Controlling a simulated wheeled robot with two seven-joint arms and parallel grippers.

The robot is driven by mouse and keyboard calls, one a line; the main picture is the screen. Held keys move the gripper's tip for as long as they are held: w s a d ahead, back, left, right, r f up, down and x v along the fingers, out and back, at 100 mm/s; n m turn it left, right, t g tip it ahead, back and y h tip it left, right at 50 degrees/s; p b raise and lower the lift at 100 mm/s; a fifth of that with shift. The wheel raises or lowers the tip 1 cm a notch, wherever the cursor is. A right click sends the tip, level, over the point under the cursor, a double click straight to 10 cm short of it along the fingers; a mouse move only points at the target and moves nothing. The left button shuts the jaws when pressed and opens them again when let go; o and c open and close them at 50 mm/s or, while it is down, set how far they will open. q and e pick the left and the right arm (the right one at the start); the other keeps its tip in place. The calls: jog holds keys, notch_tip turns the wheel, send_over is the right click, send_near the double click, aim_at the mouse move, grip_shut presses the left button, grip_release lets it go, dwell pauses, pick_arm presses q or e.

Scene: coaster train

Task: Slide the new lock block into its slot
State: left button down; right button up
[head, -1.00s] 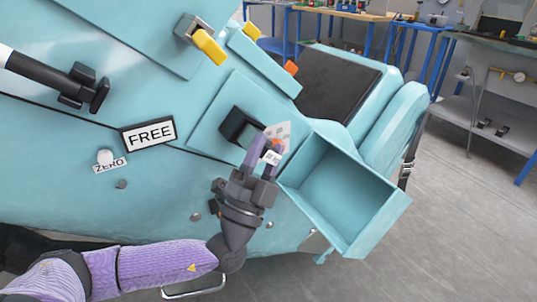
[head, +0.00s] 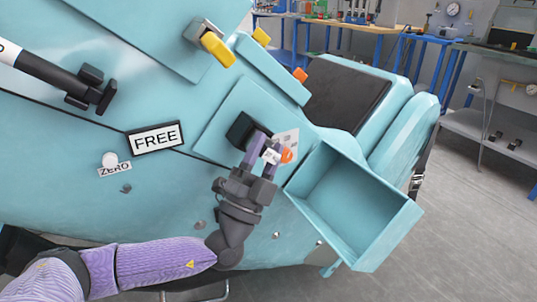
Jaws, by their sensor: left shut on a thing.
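My left gripper (head: 262,156) is shut on a small lock block (head: 270,156) with a white label and an orange-red part (head: 287,155). The block is right at the dark slot (head: 241,130) in the teal side panel of the coaster car. The gripper hides part of the slot, so I cannot tell how far the block is inside. A pale marked plate (head: 289,137) lies just right of the block. My right gripper does not show.
An open, empty teal bin (head: 358,205) juts out just right of my left gripper. A FREE sign (head: 155,138), a ZERO label (head: 114,169) and a yellow handle (head: 218,49) are on the panel. Workbenches stand behind, and grey floor is clear at right.

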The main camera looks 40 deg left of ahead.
pick_arm(q)
jog(key=shift+w+a+b, duration=0.2)
jog(key=shift+a+b, duration=0.1)
jog(key=shift+a, duration=0.2)
jog(key=shift+c, duration=0.6)
grip_release()
jog(key=shift+f, duration=0.1)
jog(key=v, duration=0.9)
jog(key=shift+s+f, duration=0.25)
jog(key=shift+f, duration=0.05)
